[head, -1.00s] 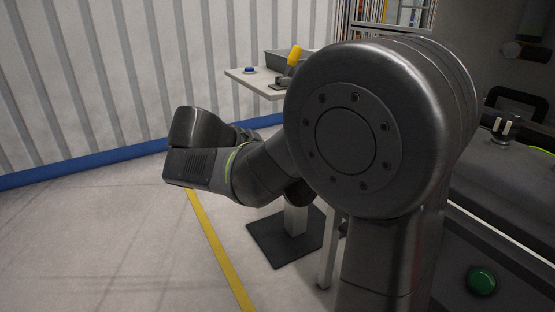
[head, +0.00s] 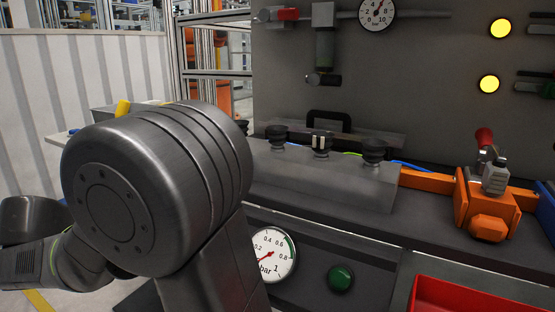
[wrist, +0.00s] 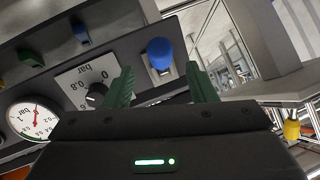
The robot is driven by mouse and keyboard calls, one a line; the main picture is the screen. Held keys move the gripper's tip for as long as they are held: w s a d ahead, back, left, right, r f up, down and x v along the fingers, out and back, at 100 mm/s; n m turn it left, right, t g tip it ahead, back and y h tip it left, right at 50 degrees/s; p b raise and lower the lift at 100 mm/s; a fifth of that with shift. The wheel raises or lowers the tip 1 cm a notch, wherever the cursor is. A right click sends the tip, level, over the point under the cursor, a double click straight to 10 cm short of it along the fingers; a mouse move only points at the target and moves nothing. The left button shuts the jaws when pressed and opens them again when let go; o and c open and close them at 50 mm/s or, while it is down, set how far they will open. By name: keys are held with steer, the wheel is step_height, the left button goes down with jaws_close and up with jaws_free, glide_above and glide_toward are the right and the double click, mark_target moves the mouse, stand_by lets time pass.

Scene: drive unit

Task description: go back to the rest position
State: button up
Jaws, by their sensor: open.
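My gripper (wrist: 162,84) shows in the wrist view, its two green ribbed fingers spread apart with nothing between them. Past the fingers are a blue knob (wrist: 160,52) and a pale plate with a black dial (wrist: 96,95). In the head view my dark arm fills the left side, bent over to the left edge; the gripper itself is not visible there.
The workbench unit carries a grey block with black knobs (head: 322,180), an orange clamp device (head: 488,210), a pressure gauge (head: 272,254), a green button (head: 340,278) and a red bin (head: 462,298). A small side table (head: 58,143) stands behind my arm.

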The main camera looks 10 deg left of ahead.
steer(key=b+x, duration=0.2)
steer(key=x, duration=0.5)
steer(key=shift+w+d, duration=0.1)
